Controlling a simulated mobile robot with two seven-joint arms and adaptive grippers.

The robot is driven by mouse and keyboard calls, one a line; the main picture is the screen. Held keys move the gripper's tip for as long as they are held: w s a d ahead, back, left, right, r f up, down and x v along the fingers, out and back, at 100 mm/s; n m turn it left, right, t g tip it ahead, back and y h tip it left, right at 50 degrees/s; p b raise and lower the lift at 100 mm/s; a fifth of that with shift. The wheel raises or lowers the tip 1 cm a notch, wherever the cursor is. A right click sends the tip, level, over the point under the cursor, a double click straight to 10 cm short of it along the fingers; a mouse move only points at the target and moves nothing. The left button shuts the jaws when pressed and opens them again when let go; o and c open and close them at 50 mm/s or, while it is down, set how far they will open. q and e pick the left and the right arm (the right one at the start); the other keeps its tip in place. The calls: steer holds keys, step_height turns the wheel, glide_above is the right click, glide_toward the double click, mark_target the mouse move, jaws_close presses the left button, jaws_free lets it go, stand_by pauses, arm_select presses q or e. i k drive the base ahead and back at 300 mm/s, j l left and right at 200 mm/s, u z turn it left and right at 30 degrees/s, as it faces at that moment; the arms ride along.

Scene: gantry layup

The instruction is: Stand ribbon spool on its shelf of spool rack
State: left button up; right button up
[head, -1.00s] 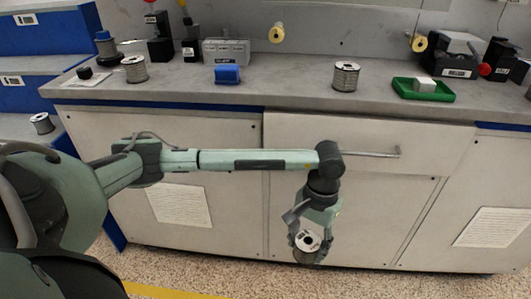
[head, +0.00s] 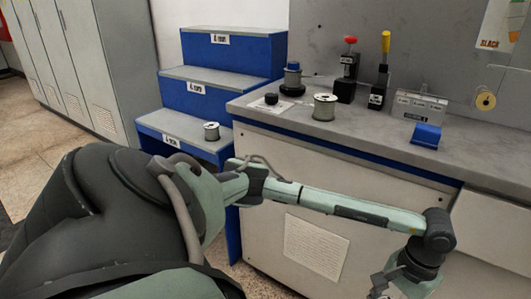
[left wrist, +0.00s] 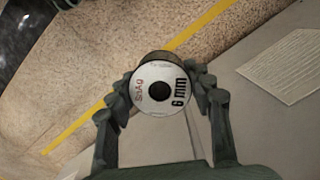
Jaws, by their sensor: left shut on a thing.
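My left gripper (left wrist: 162,92) is shut on a ribbon spool (left wrist: 160,87), its fingers on either side. The spool's white face reads "SnAg 6 mm" and has a dark centre hole. In the head view this gripper (head: 386,285) is at the bottom edge, in front of the cabinets and below the counter; the held spool is not clearly visible there. The spool rack (head: 205,83) is a blue stepped unit with grey shelves and small white labels, too small to read surely. My right gripper is out of view.
The counter (head: 300,114) beside the rack carries a spool (head: 325,106), a blue-topped dark item (head: 292,80), a grey box (head: 418,105) and a blue block (head: 426,135). Grey lockers (head: 75,60) stand at the left. Floor is open between lockers and rack.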

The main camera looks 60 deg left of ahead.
mark_target(197, 74)
steer(key=k+j+u, duration=0.4)
steer(key=j, duration=1.4)
steer(key=i+j+u, duration=0.1)
steer(key=j+u, duration=0.3)
steer(key=j, duration=1.4)
